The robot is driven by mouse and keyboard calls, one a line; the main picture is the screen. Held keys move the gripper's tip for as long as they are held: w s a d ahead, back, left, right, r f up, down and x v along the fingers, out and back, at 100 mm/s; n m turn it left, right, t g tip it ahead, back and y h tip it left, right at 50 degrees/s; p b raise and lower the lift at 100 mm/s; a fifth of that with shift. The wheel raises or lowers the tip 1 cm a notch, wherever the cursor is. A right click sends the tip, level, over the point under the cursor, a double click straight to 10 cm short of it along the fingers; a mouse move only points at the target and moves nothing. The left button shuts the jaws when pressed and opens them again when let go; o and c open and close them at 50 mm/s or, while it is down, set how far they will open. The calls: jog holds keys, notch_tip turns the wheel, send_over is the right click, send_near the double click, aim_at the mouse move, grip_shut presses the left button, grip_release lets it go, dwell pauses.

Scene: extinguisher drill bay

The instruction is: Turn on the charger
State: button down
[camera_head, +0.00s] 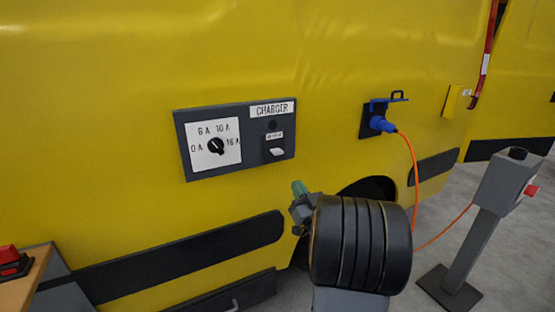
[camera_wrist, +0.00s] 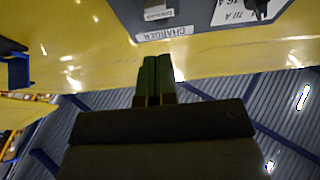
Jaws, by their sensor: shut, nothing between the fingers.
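The dark grey charger panel (camera_head: 245,150) is on the yellow vehicle side in the head view. It carries a black rotary knob (camera_head: 216,146) on a white plate marked 0 A, 6 A, 10 A and 16 A. To its right are a dark round lamp (camera_head: 272,125), looking unlit, and a pale switch (camera_head: 277,152). My gripper (camera_head: 299,188) is below and right of the panel, apart from it. In the wrist view my gripper (camera_wrist: 157,72) is shut and empty, and the panel (camera_wrist: 193,17) appears upside down beyond the fingertips, with part of the knob (camera_wrist: 258,8) at the edge.
A blue plug (camera_head: 381,124) sits in a socket right of the panel. Its orange cable (camera_head: 412,165) hangs down behind my arm towards a grey post (camera_head: 476,225) with a red button. A wooden table (camera_head: 35,268) with a red-topped device (camera_head: 12,262) stands at lower left.

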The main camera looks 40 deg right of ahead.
aim_at(275, 147)
dwell(0.3)
jog(key=p+x, duration=0.1)
jog(key=x, duration=1.3)
